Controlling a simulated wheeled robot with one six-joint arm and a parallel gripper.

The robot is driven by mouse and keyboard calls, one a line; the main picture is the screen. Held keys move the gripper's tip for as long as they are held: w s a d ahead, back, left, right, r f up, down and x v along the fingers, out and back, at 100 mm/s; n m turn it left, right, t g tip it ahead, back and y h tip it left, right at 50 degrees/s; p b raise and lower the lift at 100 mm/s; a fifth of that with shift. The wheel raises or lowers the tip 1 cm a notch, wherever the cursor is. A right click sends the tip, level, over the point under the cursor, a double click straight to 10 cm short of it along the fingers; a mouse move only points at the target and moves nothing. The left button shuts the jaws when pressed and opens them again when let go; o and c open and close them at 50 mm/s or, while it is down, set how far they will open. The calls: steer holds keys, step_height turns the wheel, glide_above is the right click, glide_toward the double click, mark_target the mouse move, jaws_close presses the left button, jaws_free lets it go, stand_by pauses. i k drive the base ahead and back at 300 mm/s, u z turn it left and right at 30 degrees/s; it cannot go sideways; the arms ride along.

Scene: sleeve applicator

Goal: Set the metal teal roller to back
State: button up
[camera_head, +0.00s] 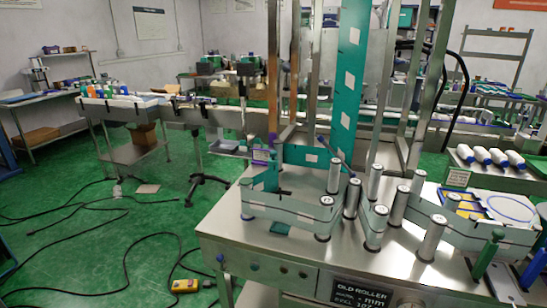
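Several upright metal rollers stand on the steel machine table (290,243), with a teal film band (300,213) wound among them. One of them, a metal roller (398,206), stands near the middle. A roller with a teal-blue top (247,197) stands at the table's left end, partly behind the band. A dark green rod-like part (489,252) leans at the right front. I cannot tell for sure which of these is the metal teal roller. My gripper is not in view.
A black "OLD ROLLER" sign (358,291) is on the table's front. White rollers (482,155) lie on a rack at the right, near a small sign (456,178). Cables (130,237) and a yellow control box (185,285) lie on the green floor, otherwise mostly open at left.

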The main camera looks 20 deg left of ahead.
mark_target(272, 161)
steer(key=k, duration=0.6)
steer(key=u, duration=1.1)
steer(key=i, duration=1.35)
steer(key=z, duration=0.75)
steer(key=i, duration=0.3)
steer(key=z, duration=0.3)
